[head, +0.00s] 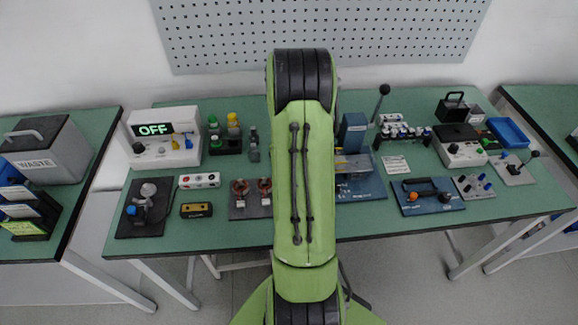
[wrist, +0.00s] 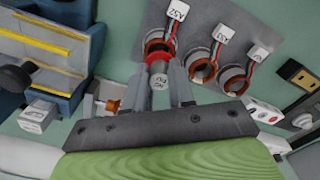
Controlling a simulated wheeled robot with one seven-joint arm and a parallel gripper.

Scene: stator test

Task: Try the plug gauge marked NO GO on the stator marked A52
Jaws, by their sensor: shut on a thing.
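My gripper (wrist: 158,88) is shut on a plug gauge (wrist: 158,68) in the wrist view. The gauge has a grey body, a red band and a small white label whose text is hard to read. Its red end is at the stator tagged A52 (wrist: 157,45), overlapping its ring; I cannot tell whether it is inside the bore. The A52 tag (wrist: 177,10) lies beyond the ring. Two other copper-wound stators with white tags, one (wrist: 202,66) and another (wrist: 235,77), stand alongside on a grey plate (wrist: 145,22). In the head view my arm hides the gripper and gauge.
In the head view, the stator plate (head: 238,212) lies on the green bench. A yellow-black device (head: 196,210) and a white box with red buttons (head: 199,181) are left of it. A blue fixture (head: 362,187) is right of my arm. A tester reading OFF (head: 165,150) stands behind.

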